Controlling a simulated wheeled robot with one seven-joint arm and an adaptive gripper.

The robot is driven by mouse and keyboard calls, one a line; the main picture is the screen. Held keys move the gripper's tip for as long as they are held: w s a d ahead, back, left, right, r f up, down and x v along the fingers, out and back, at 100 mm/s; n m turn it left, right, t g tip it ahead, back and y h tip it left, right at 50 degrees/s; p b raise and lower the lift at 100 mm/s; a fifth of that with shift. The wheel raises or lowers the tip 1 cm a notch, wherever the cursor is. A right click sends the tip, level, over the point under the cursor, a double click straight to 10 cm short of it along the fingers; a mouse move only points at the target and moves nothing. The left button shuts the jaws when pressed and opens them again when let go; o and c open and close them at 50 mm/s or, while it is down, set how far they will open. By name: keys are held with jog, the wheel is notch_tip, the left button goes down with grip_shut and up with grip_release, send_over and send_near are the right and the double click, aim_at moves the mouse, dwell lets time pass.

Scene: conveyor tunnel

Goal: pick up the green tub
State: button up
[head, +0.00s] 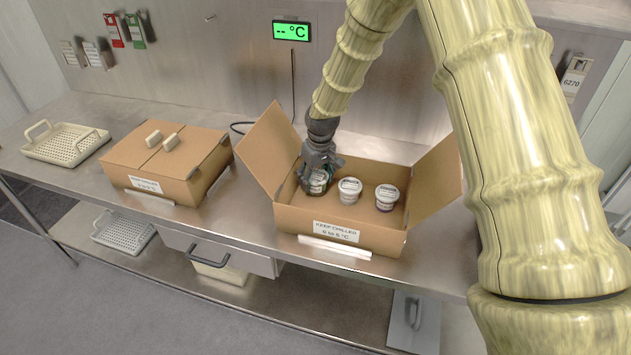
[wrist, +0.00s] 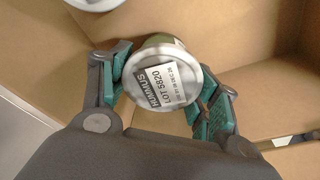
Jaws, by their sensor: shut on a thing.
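The green tub (wrist: 172,85) is between my gripper's fingers in the wrist view. It has a white lid with a label reading HUMMUS and LOT 5820, and a strip of olive-green side shows. My gripper (head: 320,168) is shut on this tub at the left inside the open cardboard box (head: 290,216). Its teal finger pads (wrist: 164,88) lie on either side of the tub. In the head view my fingers hide much of the tub (head: 317,186). I cannot tell whether its base touches the box floor.
Two other white-lidded tubs, a middle one (head: 349,191) and a right one (head: 386,197), stand in the box. Its side flaps spread outward. A closed box (head: 120,157) and a perforated tray (head: 50,150) stand to the left on the steel bench (head: 232,200).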

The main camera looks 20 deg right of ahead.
aim_at(315, 174)
notch_tip(315, 174, up, 17)
jog(key=b, duration=0.4)
jog(key=shift+r, duration=0.1)
